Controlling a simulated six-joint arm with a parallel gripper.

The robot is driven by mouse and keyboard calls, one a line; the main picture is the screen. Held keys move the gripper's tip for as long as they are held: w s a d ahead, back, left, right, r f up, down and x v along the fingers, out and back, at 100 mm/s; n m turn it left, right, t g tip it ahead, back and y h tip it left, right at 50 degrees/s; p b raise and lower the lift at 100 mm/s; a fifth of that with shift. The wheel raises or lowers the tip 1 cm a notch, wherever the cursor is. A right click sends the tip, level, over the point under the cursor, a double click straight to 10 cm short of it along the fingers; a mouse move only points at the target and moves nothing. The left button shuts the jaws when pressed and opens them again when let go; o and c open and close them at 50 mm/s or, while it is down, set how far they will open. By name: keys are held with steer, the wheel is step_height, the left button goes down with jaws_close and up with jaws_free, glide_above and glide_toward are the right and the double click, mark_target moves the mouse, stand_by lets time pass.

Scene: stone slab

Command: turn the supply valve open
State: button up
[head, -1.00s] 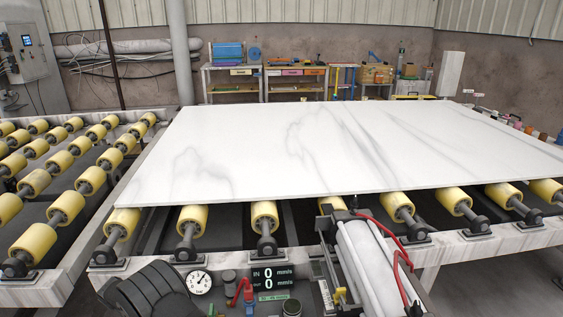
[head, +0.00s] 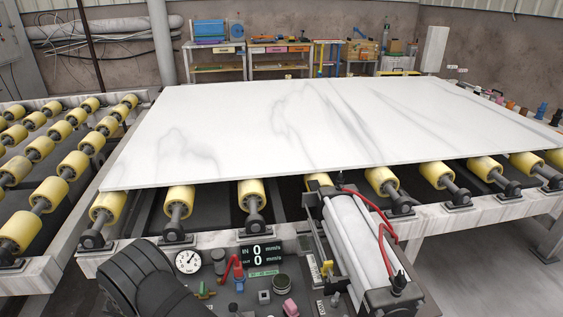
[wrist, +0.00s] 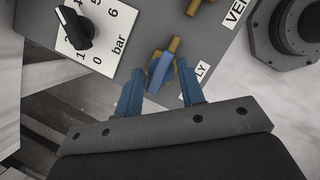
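The supply valve (wrist: 160,71) shows in the wrist view as a blue handle with brass fittings, beside a label ending in "LY". My gripper (wrist: 160,76) is open, one blue finger on each side of the handle. A gap shows between the handle and both fingers; I cannot tell how far the tips are from the panel in depth. In the head view my fingers are not visible, and I cannot surely pick out the valve among the small controls on the panel.
A black knob (wrist: 75,28) on a 0–6 bar scale sits left of the valve. A large dark round part (wrist: 291,28) is at right. In the head view, a pressure gauge (head: 188,261), a display (head: 262,255) reading 0 and a white cylinder (head: 357,240) stand before the slab (head: 330,130).

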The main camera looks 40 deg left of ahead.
stand_by(0.3)
steer(key=o, duration=0.8)
steer(key=shift+c, duration=0.2)
steer(key=shift+w+r+m, duration=0.1)
steer(key=shift+r+m, duration=0.3)
steer(key=r+m, duration=0.2)
steer(key=m, duration=0.2)
steer(key=r+m+g, duration=0.1)
steer(key=r+m, duration=0.2)
steer(key=m, duration=0.1)
steer(key=r+m+g, duration=0.1)
steer(key=r+m, duration=0.2)
steer(key=m, duration=0.1)
steer(key=shift+w+a, duration=0.1)
steer(key=shift+w, duration=0.2)
step_height(320, 180, up, 8)
steer(key=m+g, duration=0.2)
steer(key=m, duration=1)
step_height(320, 180, down, 17)
steer(key=shift+m, duration=0.4)
steer(key=c, duration=1)
